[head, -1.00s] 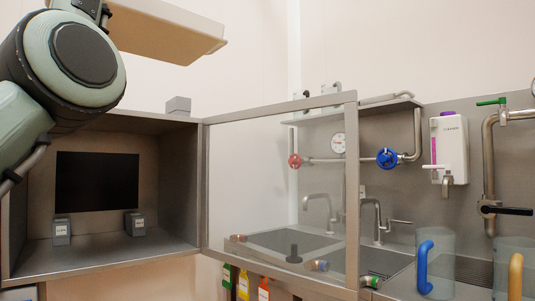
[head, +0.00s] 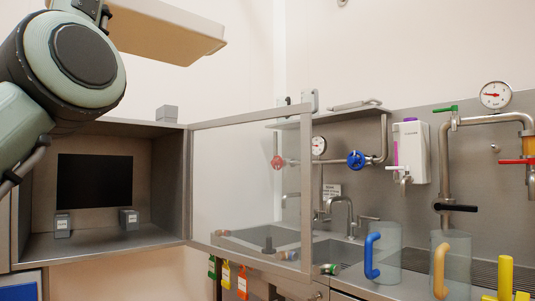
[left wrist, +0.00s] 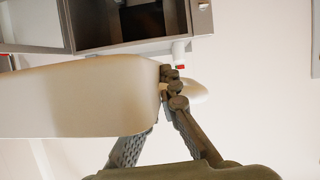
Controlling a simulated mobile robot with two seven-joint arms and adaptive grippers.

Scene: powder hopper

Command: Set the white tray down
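The white tray (head: 165,32) is held high at the top left of the head view, and I see its side and underside. In the left wrist view the tray (left wrist: 75,100) fills the left and middle, with its rounded end at my left gripper (left wrist: 166,92). The gripper's fingers close on that end; one finger is partly hidden behind the tray. My left arm comes in from the left of the head view, and dark gripper parts show at the tray's upper left. My right gripper is in neither view.
An open steel cabinet (head: 30,246) with two small grey blocks inside stands at left; its glass door (head: 232,180) is swung out. At right are a sink (head: 345,254), taps, pipes, gauges and clear jugs with blue (head: 369,256) and orange handles. A blue-edged object (head: 22,291) shows at lower left.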

